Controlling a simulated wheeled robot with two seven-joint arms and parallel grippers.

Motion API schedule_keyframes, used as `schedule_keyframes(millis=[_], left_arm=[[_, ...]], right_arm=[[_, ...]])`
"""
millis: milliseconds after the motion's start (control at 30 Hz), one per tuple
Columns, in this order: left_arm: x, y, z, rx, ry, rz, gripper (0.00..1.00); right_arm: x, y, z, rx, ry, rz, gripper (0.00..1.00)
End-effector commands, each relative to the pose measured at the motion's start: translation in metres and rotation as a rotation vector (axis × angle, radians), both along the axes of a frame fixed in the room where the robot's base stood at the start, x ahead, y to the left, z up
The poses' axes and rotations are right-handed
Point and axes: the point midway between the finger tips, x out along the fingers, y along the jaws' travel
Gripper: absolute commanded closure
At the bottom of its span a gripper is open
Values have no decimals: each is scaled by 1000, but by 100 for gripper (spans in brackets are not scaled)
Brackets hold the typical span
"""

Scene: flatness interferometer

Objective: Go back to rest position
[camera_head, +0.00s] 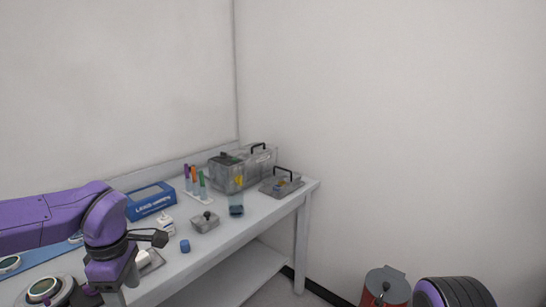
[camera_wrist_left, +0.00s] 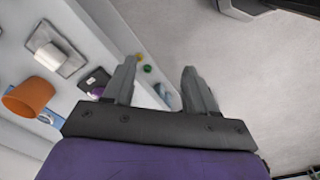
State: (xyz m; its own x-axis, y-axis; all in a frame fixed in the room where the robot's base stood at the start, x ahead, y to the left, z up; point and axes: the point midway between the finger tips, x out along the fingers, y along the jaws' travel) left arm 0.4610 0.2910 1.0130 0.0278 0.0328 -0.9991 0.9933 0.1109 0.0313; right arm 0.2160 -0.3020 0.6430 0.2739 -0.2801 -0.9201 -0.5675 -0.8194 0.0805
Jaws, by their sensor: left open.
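My left gripper (camera_wrist_left: 158,88) is open in the left wrist view, with nothing between its two grey fingers. In the head view my purple left arm comes in from the left and bends down at the near left of the bench. The white bench (camera_head: 245,222) runs along the wall to the corner. My right gripper does not show in either view.
A red bin (camera_head: 385,289) stands on the floor. An orange cup (camera_wrist_left: 28,97) shows in the wrist view.

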Motion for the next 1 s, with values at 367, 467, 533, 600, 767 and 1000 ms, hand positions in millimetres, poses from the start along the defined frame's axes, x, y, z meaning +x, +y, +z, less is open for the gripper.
schedule_keyframes(millis=[367, 467, 533, 600, 767, 1000], left_arm=[[28, 47, -23, 318, -256, 198, 44], [35, 59, -45, 451, -343, 188, 44], [38, 64, -69, 546, -406, 143, 44], [37, 64, -103, 631, -469, 42, 44], [-16, 33, -223, 651, -499, -410, 44], [-172, 4, -340, 457, -223, -962, 44]], right_arm=[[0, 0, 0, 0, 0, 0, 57], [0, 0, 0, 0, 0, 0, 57], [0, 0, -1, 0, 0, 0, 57], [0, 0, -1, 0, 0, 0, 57], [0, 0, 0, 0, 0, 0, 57], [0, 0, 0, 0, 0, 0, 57]])
